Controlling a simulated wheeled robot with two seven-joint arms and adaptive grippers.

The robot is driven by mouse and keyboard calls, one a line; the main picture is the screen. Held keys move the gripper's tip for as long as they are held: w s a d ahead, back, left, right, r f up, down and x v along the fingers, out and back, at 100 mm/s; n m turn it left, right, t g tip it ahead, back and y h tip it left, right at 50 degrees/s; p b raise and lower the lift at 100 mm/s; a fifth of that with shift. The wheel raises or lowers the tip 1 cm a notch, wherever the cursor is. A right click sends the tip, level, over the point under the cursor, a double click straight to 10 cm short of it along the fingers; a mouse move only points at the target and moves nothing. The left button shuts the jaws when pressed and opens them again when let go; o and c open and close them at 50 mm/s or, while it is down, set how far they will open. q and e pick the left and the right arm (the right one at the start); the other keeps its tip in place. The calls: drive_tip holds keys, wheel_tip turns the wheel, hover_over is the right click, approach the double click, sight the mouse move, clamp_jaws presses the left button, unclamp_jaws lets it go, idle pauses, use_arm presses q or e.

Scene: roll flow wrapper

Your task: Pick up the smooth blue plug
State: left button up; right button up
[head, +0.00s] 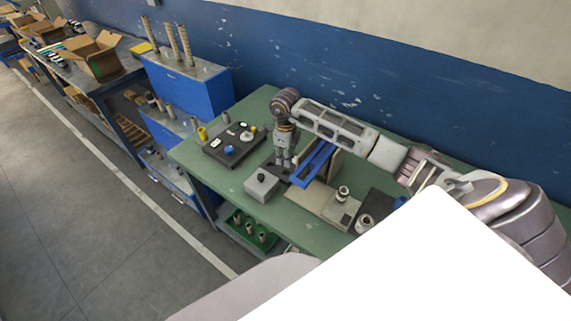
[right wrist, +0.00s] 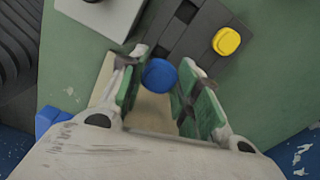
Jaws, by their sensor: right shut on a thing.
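The smooth blue plug (right wrist: 159,75) shows as a round blue top between the fingertips of my right gripper (right wrist: 162,66) in the right wrist view. The green-padded fingers stand on either side of it, and the gripper is shut on it. In the head view, my right gripper (head: 284,164) points down over the green table, beside the blue bracket (head: 314,166). The plug cannot be made out there. My left gripper is not in view.
A dark board (head: 232,147) with several small parts lies left of the gripper. A grey box (head: 262,184) with a black knob stands in front. Beige and grey fixtures (head: 338,208) stand to the right. A blue wall (head: 370,85) runs behind the table.

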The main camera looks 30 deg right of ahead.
drive_tip(key=shift+r, duration=1.45)
